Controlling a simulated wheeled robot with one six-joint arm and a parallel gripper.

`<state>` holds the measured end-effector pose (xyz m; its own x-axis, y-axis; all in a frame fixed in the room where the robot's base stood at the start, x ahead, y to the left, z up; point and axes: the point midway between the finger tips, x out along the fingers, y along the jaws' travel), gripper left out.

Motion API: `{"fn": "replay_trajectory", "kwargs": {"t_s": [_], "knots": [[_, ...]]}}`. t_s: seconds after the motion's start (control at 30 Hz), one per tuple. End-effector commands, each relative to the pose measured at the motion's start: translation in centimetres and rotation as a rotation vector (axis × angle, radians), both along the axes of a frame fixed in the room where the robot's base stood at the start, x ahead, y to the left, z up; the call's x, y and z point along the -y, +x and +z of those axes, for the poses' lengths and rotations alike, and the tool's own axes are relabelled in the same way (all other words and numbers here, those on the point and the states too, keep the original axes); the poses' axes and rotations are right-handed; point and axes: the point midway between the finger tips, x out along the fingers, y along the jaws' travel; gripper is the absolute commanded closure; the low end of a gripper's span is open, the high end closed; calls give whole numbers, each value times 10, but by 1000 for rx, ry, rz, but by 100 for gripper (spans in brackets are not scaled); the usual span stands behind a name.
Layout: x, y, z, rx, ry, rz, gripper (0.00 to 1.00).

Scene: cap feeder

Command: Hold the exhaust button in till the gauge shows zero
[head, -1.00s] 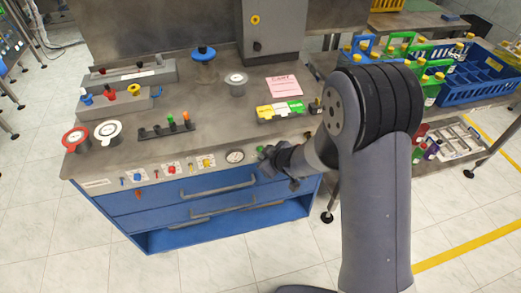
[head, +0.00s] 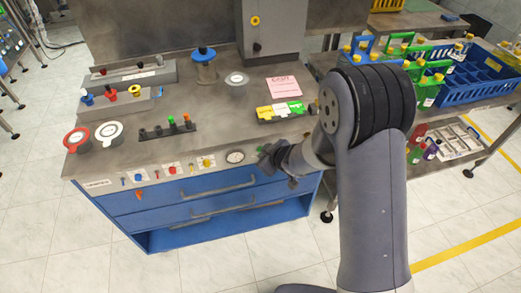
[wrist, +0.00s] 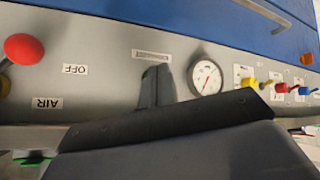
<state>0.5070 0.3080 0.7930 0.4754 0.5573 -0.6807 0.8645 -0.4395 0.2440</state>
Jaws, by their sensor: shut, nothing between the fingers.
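My gripper (head: 266,155) is shut at the front panel of the bench, right of the round white gauge (head: 235,157). In the wrist view, which shows the panel upside down, the closed fingers (wrist: 156,86) point at the panel just below the exhaust label (wrist: 151,54). The exhaust button itself is not visible; the fingers cover that spot. Whether they touch or press it I cannot tell. The gauge also shows in the wrist view (wrist: 206,77), with a thin red needle slanting across its face; its numbers are too small to read.
A red mushroom knob (wrist: 24,49) sits beside the OFF and AIR labels. Yellow (head: 206,163), red (head: 172,169) and blue (head: 138,177) controls line the panel left of the gauge. Blue drawers (head: 205,187) with grey handles lie below. A crate (head: 480,80) stands at right.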

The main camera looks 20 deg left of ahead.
Motion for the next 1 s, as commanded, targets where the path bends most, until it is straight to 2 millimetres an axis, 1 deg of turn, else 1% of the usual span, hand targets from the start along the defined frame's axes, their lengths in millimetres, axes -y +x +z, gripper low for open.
{"fn": "replay_trajectory", "kwargs": {"t_s": [1.0], "knots": [[-5,7,1,0,1,0,100]]}}
